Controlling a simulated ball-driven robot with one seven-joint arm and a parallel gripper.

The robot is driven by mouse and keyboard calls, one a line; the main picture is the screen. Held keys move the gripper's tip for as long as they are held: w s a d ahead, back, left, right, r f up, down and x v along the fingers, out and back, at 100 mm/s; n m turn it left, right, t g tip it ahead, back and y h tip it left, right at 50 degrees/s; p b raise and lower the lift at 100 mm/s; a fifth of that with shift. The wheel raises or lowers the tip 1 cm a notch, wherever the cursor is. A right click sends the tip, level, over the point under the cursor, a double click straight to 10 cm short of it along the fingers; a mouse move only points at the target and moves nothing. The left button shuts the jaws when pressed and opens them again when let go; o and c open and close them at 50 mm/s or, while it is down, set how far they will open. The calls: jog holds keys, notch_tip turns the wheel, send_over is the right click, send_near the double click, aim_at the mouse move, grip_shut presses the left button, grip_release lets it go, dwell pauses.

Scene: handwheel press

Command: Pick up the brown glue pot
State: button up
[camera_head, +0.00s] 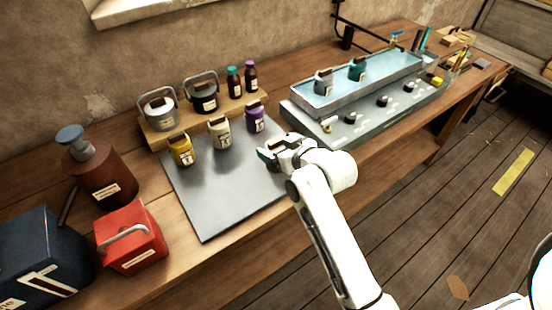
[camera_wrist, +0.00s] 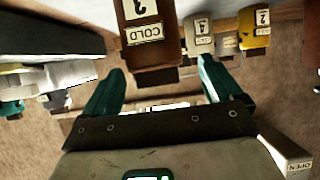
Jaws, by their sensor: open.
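The brown glue pot (camera_wrist: 152,55) shows large and upside down at the top of the wrist view, with pale labels reading "3" and "COLD". It lies ahead of my gripper (camera_wrist: 158,90), a little left of the middle between the teal fingers. The fingers are spread and I see nothing held between them. In the head view my gripper (camera_head: 268,156) is low over the right edge of the grey plate (camera_head: 222,190). I cannot make out the brown pot there; my gripper and arm may hide it.
A yellow pot (camera_head: 182,150), a cream pot (camera_head: 219,133) and a purple pot (camera_head: 256,119) stand along the plate's back. Behind is a wooden riser (camera_head: 184,134) with pots and bottles. A water bath (camera_head: 360,84) stands right; a red box (camera_head: 130,240) stands front left.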

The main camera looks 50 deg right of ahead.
jog(key=shift+d+p+x, duration=0.2)
jog(key=shift+p+x, duration=0.1)
jog(key=shift+x, duration=1.6)
jog(key=c, duration=1.7)
grip_shut()
jog(key=shift+r, duration=0.25)
